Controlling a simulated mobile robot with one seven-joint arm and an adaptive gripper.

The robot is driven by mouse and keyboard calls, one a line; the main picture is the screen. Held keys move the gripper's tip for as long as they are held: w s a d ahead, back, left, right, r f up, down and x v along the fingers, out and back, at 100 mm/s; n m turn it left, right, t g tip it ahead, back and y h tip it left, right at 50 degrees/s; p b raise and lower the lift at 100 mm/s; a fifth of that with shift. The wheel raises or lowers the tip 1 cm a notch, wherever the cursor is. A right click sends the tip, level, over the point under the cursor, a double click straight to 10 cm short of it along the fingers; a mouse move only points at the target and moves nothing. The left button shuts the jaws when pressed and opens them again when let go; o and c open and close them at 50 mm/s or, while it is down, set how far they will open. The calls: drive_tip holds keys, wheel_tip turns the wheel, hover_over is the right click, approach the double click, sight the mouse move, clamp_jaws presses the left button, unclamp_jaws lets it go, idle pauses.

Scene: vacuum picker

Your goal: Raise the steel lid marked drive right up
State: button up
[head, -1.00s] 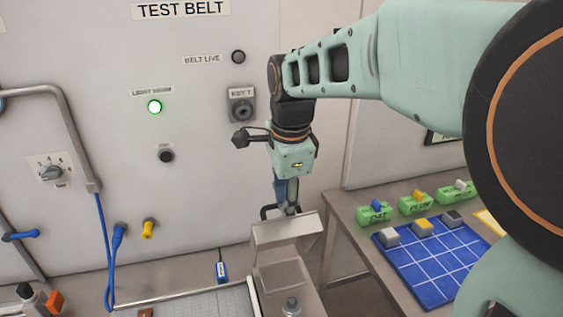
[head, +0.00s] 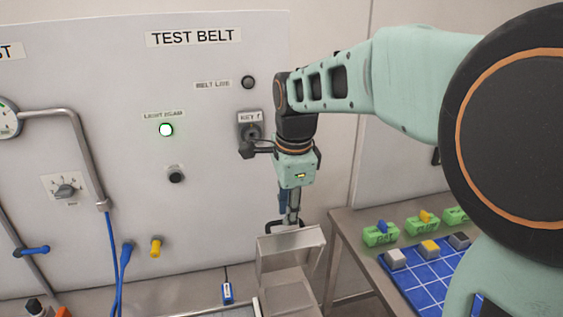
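The steel lid (head: 290,244) is at the lower middle of the head view, a plain grey plate standing raised at the back of a small steel housing (head: 288,284). No drive marking is readable on it. My gripper (head: 287,224) points down at the lid's upper edge, with its fingertips at or just behind that edge. The fingers are small and partly hidden, so their opening and any contact with the lid are unclear.
On the right, a bench holds a blue gridded mat (head: 425,291) and green blocks (head: 381,234). A blue-tagged cable (head: 227,292) hangs left of the housing.

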drive_tip(key=w+a+r+p, duration=0.1)
drive_tip(key=w+a+r, duration=0.1)
drive_tip(key=w+r, duration=0.3)
drive_tip(key=shift+w+r, duration=0.3)
drive_tip(key=shift+w, duration=0.85)
wheel_tip(320, 180, up, 12)
drive_tip(key=s, duration=0.2)
drive_tip(key=shift+s+d, duration=0.15)
drive_tip(key=shift+d, duration=0.1)
drive_tip(key=shift+f, duration=0.1)
idle(0.6)
